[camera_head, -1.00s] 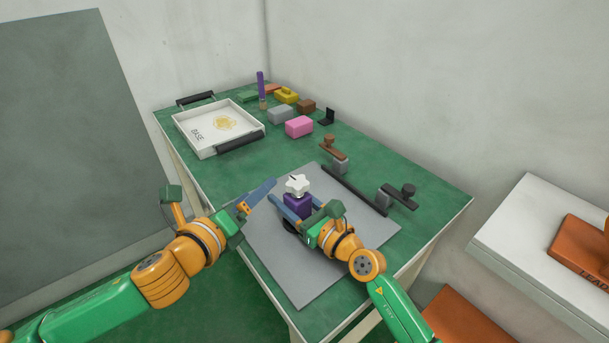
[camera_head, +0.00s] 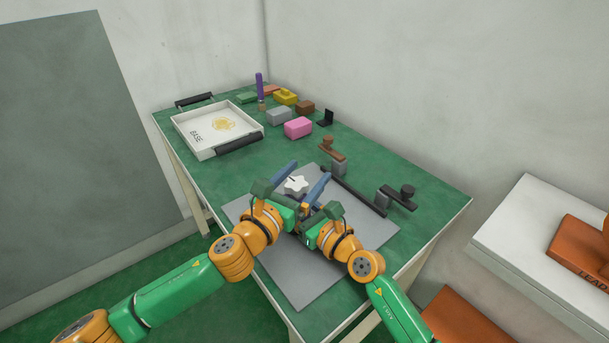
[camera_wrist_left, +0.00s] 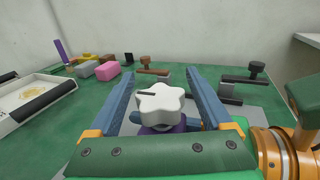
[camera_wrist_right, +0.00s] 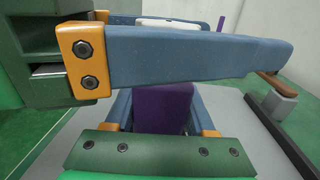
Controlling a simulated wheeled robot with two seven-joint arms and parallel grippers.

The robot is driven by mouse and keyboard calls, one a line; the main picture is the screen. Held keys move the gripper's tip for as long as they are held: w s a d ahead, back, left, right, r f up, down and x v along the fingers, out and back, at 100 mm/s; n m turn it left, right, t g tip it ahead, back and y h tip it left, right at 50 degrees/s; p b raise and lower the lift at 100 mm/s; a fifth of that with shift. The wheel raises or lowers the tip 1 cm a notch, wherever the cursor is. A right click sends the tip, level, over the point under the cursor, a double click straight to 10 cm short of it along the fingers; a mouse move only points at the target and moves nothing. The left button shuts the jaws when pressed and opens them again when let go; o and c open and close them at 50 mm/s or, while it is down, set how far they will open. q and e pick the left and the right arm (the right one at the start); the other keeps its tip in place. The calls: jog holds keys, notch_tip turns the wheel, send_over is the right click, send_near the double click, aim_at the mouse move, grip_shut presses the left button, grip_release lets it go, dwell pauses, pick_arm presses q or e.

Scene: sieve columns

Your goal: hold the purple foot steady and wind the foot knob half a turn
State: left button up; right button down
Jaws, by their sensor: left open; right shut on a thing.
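The foot knob (camera_head: 296,185), white and star-shaped with a dark line on top, sits above the purple foot. My left gripper (camera_head: 302,180) is open, one blue finger on each side of the knob; in the left wrist view a gap shows beside the knob (camera_wrist_left: 160,98). The purple foot is mostly hidden in the head view; a little of it (camera_wrist_left: 166,129) shows under the knob. My right gripper (camera_wrist_right: 160,112) is shut on the purple foot (camera_wrist_right: 163,104) from lower down. A left finger crosses the right wrist view, hiding most of the knob.
The grey mat (camera_head: 300,285) lies under the work on the green table. Behind it stand a clamp-like rail (camera_head: 350,190), a pink block (camera_head: 298,127) and several other blocks. A white tray (camera_head: 205,151) marked BASE stands at the back left.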

pick_arm(q)
grip_shut()
jog(key=shift+m+g+h, duration=0.3)
jog(key=shift+m+h, duration=0.1)
jog(key=shift+h, duration=0.1)
jog(key=m+g+h, duration=0.3)
jog(key=d+m+g+h, duration=0.1)
jog(key=g, duration=0.1)
jog(key=shift+s+h, duration=0.3)
jog(key=shift+s, duration=0.05)
jog(key=m+g+h, duration=0.1)
jog(key=m+g, duration=0.1)
jog(key=s+m+g+h, duration=0.1)
jog(key=m+g, duration=0.1)
jog(key=g, duration=0.1)
jog(key=shift+d+r+g, duration=0.1)
jog(key=shift+d+g, duration=0.05)
jog(key=shift+g, duration=0.15)
jog(key=shift+s+m+g+h, duration=0.15)
jog(key=shift+m+g+h, duration=0.15)
jog(key=shift+m+g, duration=0.1)
